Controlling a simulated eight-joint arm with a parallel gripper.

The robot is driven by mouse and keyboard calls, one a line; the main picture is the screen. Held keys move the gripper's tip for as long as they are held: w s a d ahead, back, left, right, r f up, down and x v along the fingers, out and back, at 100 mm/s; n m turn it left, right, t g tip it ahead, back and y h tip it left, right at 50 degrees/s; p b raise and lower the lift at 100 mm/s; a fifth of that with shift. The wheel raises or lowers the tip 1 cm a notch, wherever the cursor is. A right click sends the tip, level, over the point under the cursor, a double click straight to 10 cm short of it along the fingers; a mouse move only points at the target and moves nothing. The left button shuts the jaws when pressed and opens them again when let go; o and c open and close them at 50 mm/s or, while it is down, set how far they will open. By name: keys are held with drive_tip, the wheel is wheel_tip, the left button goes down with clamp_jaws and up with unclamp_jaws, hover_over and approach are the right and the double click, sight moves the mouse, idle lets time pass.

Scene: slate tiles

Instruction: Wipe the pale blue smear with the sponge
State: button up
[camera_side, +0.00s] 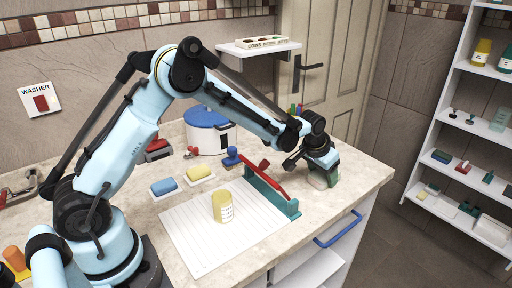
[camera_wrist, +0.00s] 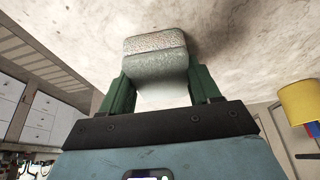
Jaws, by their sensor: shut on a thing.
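My gripper (camera_side: 323,178) is at the right part of the counter, low over its top. In the wrist view its two green fingers (camera_wrist: 160,88) are shut on a grey, speckled block, which looks like the sponge (camera_wrist: 155,62). The sponge (camera_side: 317,180) shows only partly in the side view, between the fingers. It is close to the counter top; I cannot tell whether it touches. I cannot make out the pale blue smear in either view; it may be hidden under the sponge or gripper.
A green and red rack-like object (camera_side: 271,192) stands just left of my gripper. A yellow jar (camera_side: 222,206) stands on a white ribbed board (camera_side: 190,240). Blue (camera_side: 164,186) and yellow (camera_side: 199,172) blocks lie on small trays. A blue-lidded pot (camera_side: 208,134) stands behind. The counter edge is close on the right.

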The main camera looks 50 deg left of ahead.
drive_tip(key=shift+s, duration=1.2)
drive_tip(key=shift+f, duration=0.1)
drive_tip(key=shift+w, duration=0.5)
drive_tip(key=shift+c, duration=0.4)
drive_tip(key=shift+w, duration=4.6)
drive_tip(key=shift+r, duration=0.2)
drive_tip(key=shift+r, duration=2.9)
